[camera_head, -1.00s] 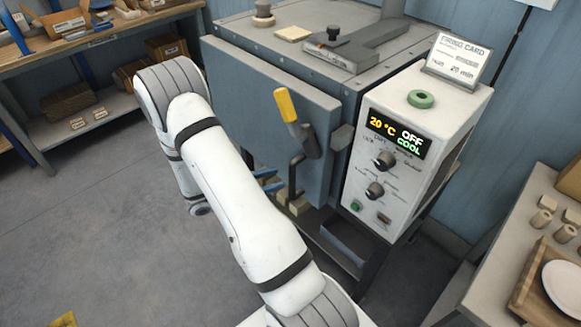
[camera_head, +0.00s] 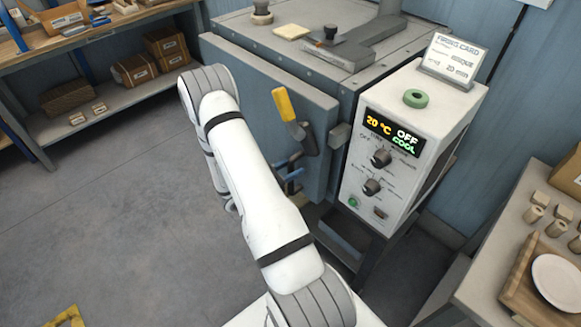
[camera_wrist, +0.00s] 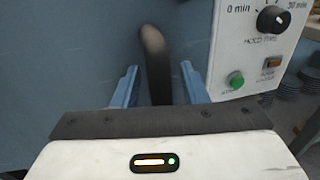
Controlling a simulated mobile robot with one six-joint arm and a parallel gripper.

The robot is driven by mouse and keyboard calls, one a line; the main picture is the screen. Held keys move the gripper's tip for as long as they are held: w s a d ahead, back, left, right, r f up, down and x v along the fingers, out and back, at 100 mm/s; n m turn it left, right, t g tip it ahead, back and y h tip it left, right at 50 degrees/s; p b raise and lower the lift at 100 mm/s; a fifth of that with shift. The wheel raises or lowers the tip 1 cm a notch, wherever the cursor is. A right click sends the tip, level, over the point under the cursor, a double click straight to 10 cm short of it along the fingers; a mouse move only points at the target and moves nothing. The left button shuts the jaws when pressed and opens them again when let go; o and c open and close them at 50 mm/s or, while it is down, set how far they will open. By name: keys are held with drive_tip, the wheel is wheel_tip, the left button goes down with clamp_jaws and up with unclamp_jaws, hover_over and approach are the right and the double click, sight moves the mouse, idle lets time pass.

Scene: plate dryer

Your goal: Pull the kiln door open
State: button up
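The kiln door (camera_head: 262,112) is a blue-grey slab on the front of the kiln; I cannot tell whether it stands slightly ajar. A latch lever with a yellow grip (camera_head: 284,104) sits near its right edge, tilted up and left. Below it is a dark upright bar handle, seen in the wrist view (camera_wrist: 155,62). My gripper (camera_head: 292,182) is at the handle. In the wrist view its blue fingers (camera_wrist: 158,80) are open, one on each side of the bar, with gaps showing. My arm hides the door's lower part.
A control box (camera_head: 405,150) on the right reads 20 °C, OFF, COOL. A table with a white plate (camera_head: 556,280) stands at the lower right. A shelf with boxes (camera_head: 135,68) is at the upper left.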

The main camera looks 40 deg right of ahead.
clamp_jaws()
idle(0.3)
